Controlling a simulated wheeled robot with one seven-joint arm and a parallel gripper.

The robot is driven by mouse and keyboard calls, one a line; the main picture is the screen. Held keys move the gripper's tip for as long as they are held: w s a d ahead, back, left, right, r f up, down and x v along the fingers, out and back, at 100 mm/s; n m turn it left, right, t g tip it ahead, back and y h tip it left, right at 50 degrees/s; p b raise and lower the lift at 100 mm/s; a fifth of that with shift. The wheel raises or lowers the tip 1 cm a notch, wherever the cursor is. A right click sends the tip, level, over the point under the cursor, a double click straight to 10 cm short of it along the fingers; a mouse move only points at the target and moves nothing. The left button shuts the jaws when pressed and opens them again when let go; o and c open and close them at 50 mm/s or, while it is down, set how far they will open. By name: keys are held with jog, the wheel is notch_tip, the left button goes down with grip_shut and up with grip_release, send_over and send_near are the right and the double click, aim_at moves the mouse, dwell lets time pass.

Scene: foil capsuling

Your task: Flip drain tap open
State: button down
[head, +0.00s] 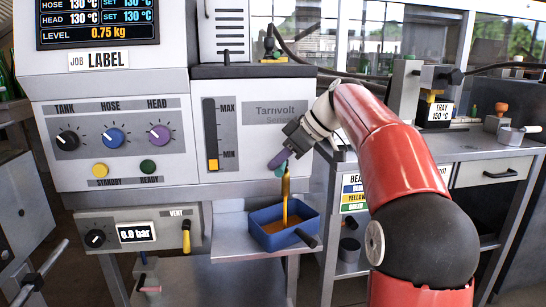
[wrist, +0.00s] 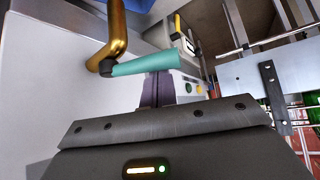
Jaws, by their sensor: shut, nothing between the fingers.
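The drain tap has a teal lever (head: 280,170) on a golden-brown spout (head: 286,185) low on the white machine front. In the wrist view the teal lever (wrist: 155,62) extends to the right from the brass spout (wrist: 117,25). My gripper (head: 278,160) is shut, its purple fingers beside the lever in the head view. In the wrist view the shut fingers (wrist: 158,92) lie just behind the lever, which partly covers them; I cannot tell whether they touch. An amber column reaches from the spout into the blue tray (head: 262,215), which holds amber liquid.
The tray sits on a grey shelf (head: 228,248) below the tap. The machine front carries knobs and a level gauge (head: 211,135) to the left. A workbench (head: 465,150) stands at right, behind my red arm. A yellow-handled vent lever (head: 186,235) is at lower left.

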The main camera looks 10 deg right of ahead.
jog(key=shift+s+d+f, duration=0.1)
jog(key=shift+s+d, duration=0.1)
jog(key=shift+d, duration=0.6)
